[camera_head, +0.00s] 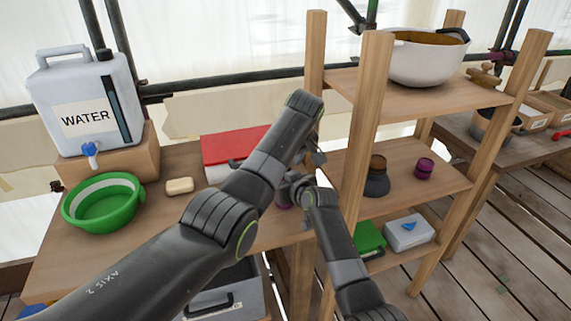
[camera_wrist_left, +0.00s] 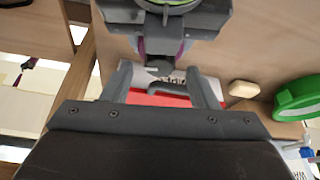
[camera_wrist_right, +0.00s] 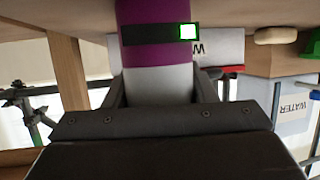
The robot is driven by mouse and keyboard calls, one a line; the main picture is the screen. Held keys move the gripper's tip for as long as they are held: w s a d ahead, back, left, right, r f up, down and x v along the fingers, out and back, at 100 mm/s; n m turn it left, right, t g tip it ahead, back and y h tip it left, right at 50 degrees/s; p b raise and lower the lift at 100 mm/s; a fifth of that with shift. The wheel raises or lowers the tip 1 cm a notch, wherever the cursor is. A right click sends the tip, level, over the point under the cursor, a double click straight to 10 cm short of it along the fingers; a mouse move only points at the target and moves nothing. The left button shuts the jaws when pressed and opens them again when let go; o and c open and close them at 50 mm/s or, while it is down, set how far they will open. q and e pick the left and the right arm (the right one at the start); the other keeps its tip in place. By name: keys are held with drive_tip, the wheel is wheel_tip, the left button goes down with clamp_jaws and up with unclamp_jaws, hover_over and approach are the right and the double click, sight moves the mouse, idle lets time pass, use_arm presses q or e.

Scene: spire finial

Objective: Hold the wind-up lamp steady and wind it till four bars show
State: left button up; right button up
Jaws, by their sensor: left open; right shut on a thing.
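The wind-up lamp (camera_wrist_right: 155,80) is a purple and pale grey cylinder. A black strip on it shows one lit green square (camera_wrist_right: 189,32). My right gripper (camera_wrist_right: 162,92) is shut around the lamp's pale part. In the left wrist view the lamp's purple body (camera_wrist_left: 178,48) shows in part at the top, with a dark grey crank (camera_wrist_left: 172,88) below it. My left gripper (camera_wrist_left: 165,85) is open, its fingers on either side of the crank. In the head view my arms hide most of the lamp; only a purple bit (camera_head: 283,205) shows.
A red-topped white box (camera_head: 232,147) lies behind the lamp on the bench. A soap bar (camera_head: 180,186), green basin (camera_head: 103,212) and water container (camera_head: 85,105) are left. A wooden shelf post (camera_head: 366,120) stands close on the right.

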use_arm(q)
drive_tip(key=shift+x, duration=0.8)
drive_tip(key=c, duration=1)
drive_tip(key=shift+m+t+h, duration=0.3)
drive_tip(key=shift+m+h, duration=0.4)
drive_tip(key=shift+m, duration=1.3)
drive_tip(key=o, duration=1)
drive_tip(key=shift+a, duration=0.1)
drive_tip(key=v, duration=1.2)
